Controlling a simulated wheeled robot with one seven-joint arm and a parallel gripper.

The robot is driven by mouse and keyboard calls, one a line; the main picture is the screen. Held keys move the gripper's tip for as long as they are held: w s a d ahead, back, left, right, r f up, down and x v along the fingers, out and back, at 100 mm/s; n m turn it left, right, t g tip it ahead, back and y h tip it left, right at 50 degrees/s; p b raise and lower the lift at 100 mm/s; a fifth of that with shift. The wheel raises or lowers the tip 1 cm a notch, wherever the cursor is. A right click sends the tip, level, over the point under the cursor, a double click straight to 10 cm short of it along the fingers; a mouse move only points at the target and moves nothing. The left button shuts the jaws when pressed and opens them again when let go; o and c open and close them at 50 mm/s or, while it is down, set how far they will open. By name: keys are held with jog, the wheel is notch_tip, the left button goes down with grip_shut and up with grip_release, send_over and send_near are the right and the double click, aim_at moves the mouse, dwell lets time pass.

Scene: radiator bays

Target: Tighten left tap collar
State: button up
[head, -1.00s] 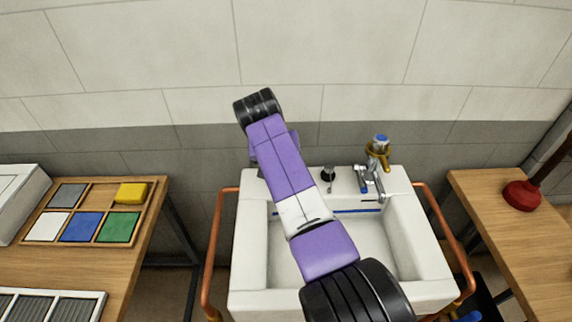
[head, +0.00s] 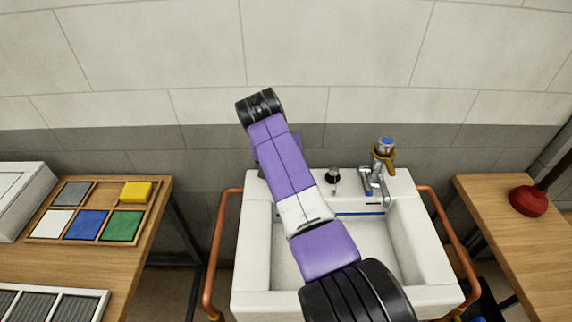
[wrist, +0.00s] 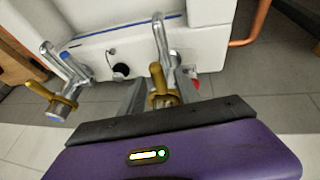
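The left tap is hidden behind my arm in the head view. In the wrist view the left tap (wrist: 162,42) is a chrome spout, with a brass collar (wrist: 157,78) that has a stubby lug. My gripper (wrist: 163,90) has its two grey fingers apart, one on each side of this collar. Whether either finger touches the collar is hard to tell. The right tap (head: 372,180) has a blue cap and its own brass collar (head: 384,157); it also shows in the wrist view (wrist: 68,65). My gripper is hidden in the head view.
The white sink (head: 250,265) stands against the tiled wall, with copper pipes (head: 215,250) at both sides. A black plug (wrist: 120,71) is between the taps. The left bench holds a tray (head: 112,208) of coloured tiles. A red plunger (head: 528,200) stands on the right bench.

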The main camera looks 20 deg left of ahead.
jog(key=v, duration=0.7)
jog(key=shift+s+r+b, duration=0.15)
jog(key=shift+r+b, duration=0.2)
jog(key=shift+r, duration=0.05)
